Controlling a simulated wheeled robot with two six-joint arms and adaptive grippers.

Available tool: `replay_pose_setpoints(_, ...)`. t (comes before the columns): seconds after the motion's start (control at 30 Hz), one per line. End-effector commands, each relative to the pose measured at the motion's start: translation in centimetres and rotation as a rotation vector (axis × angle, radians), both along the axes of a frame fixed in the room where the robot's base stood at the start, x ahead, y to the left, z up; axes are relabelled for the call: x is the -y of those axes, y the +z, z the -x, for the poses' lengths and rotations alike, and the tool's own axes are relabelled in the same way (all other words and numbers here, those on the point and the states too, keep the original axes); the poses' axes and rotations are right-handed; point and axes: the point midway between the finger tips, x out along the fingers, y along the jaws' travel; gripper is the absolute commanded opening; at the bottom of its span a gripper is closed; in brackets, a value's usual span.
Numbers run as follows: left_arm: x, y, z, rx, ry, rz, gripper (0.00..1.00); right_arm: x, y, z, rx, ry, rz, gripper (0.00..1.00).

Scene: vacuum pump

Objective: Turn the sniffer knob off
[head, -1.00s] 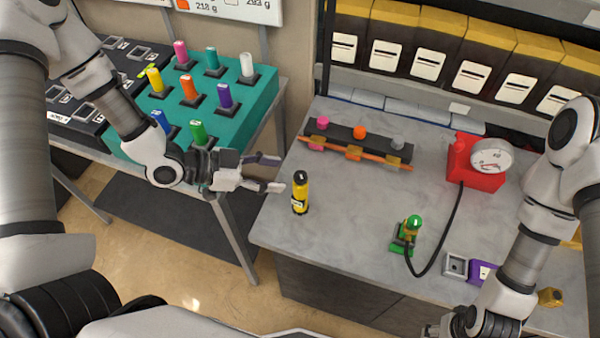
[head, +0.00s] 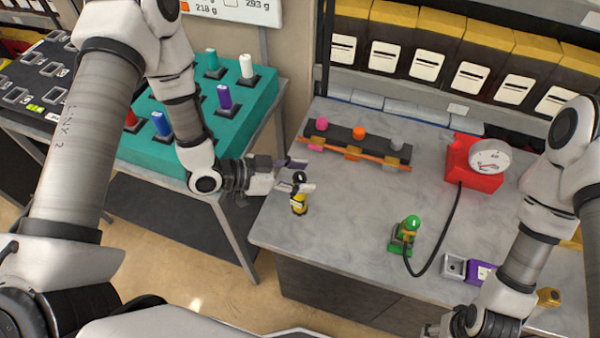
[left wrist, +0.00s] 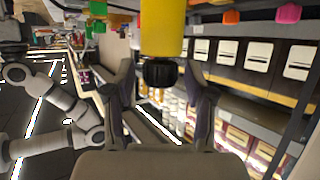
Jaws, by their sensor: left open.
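The sniffer is a yellow cylinder (head: 299,206) with a black knob (head: 299,178) on top. It stands upright near the left edge of the grey table. My left gripper (head: 302,176) is open at knob height, its fingertips in front of and behind the knob from the head camera. In the left wrist view the yellow body (left wrist: 163,27) and black knob (left wrist: 160,72) hang from the top, between the two spread fingers (left wrist: 162,88). The gap on both sides of the knob shows no contact. My right gripper (head: 436,329) is partly visible at the bottom edge; its jaws are unclear.
A bar with pink, orange and grey knobs (head: 360,134) lies behind the sniffer. A green valve (head: 405,236) with a black hose and a red gauge unit (head: 473,165) are to the right. A teal block (head: 250,115) with coloured cylinders stands left. Table surface around the sniffer is clear.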

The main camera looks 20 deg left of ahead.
Motion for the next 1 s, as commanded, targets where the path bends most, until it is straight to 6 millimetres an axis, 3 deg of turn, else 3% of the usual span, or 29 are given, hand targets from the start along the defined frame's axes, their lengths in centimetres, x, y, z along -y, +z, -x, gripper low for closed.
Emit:
replay_pose_setpoints(0.03,-0.01,0.0,0.0,0.0,0.0,0.0,0.54,0.0,-0.01,0.0,0.0,0.0,0.0,0.54)
replay_pose_setpoints(0.1,-0.02,0.01,0.0,0.0,0.0,0.0,0.3,0.0,-0.01,0.0,0.0,0.0,0.0,0.54)
replay_pose_setpoints(0.2,-0.02,0.02,0.0,0.0,0.0,0.0,0.0,0.0,-0.01,0.01,0.0,0.0,0.0,0.54)
replay_pose_setpoints(0.67,-0.08,0.06,-0.07,0.002,-0.054,0.0,0.0,0.0,0.0,0.01,0.0,0.0,0.0,0.54)
replay_pose_setpoints(1.0,-0.1,0.07,-0.12,0.003,-0.275,-0.002,0.0,0.0,0.22,0.01,0.0,0.0,0.0,0.54)
